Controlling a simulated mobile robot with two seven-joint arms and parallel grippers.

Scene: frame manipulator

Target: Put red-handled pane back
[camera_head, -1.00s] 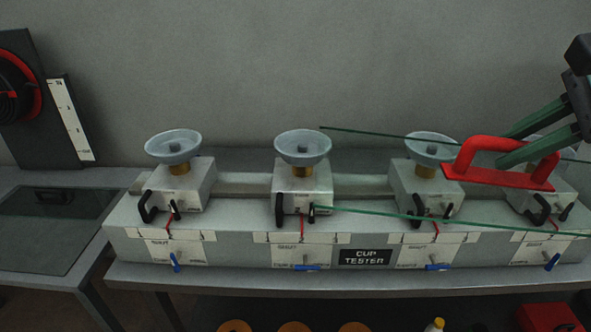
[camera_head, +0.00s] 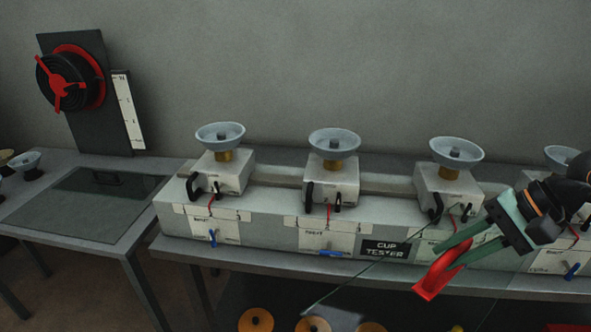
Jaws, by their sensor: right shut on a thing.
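My right gripper (camera_head: 450,258) is shut on the red handle (camera_head: 436,278) of a pane, at the lower right in front of the cup tester. The pane is see-through, and only a thin dark green edge (camera_head: 350,284) shows clearly, slanting down to the left from near the handle. The pane is held tilted, apart from the bench as far as I can see. Its full outline is hard to make out. My left gripper is not in view.
The cup tester (camera_head: 270,238) with several grey cups stands on the bench behind the gripper. A lower table at the left has a dark glass panel (camera_head: 95,205) with a black handle. A black-and-red dial (camera_head: 70,83) stands behind it. Orange round things (camera_head: 256,320) lie below.

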